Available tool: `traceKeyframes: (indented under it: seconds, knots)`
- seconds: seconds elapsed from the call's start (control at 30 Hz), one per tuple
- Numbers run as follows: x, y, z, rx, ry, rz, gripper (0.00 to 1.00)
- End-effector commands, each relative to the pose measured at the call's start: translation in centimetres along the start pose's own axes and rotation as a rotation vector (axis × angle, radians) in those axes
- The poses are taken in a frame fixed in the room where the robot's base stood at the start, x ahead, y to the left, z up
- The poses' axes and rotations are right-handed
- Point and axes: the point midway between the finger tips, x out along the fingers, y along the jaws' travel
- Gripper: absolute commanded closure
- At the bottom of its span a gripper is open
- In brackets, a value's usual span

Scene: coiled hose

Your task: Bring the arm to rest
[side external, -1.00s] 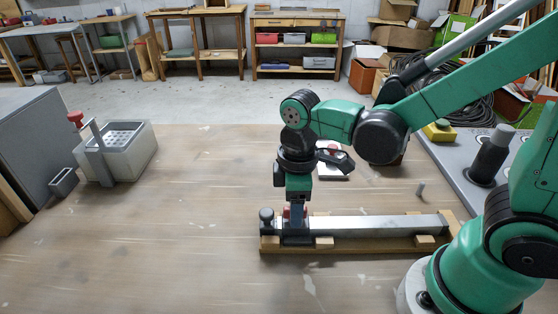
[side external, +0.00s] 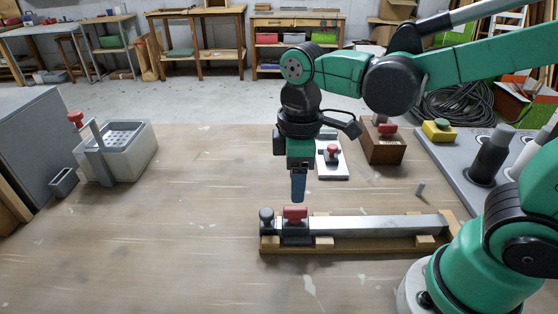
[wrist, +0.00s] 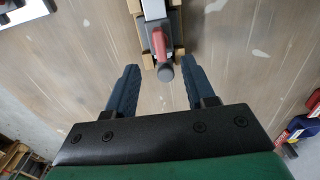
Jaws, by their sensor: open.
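My gripper (side external: 298,188) hangs pointing down above the table, above the left end of a metal rail in a wooden cradle. In the wrist view its two blue fingers (wrist: 157,92) are apart with nothing between their tips. Below it, a red-handled slider (side external: 295,214) sits on the metal rail (side external: 375,225) near a dark round knob (side external: 266,217). The red handle (wrist: 159,42) and the knob (wrist: 165,72) also show in the wrist view, beyond the fingertips. The gripper is apart from them.
A white plate with a red knob (side external: 332,153) and a wooden box with a red handle (side external: 384,147) stand behind the rail. A grey bin (side external: 130,155) is at left. A grey panel with dark cylinders (side external: 488,160) is at right. The table's middle left is clear.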

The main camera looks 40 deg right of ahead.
Motion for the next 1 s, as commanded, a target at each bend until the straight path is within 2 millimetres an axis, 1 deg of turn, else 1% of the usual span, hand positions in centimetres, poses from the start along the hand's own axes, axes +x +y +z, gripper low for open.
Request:
traceKeyframes:
  seconds: [0.23,0.33,0.47,0.6,0.7,0.83,1.0]
  knots:
    - [0.0,0.0,0.0,0.004,0.002,0.002,0.51]
    - [-0.2,0.3,0.4,0.058,0.037,0.024,0.51]
    - [-0.7,1.3,1.4,0.248,0.165,0.097,0.51]
    - [-1.3,2.6,2.6,0.5,0.351,0.179,0.51]
    - [-1.6,3.4,3.3,0.641,0.466,0.218,0.51]
    - [-1.9,4.0,3.8,0.749,0.562,0.243,0.51]
    - [-2.0,4.2,3.9,0.78,0.591,0.249,0.51]
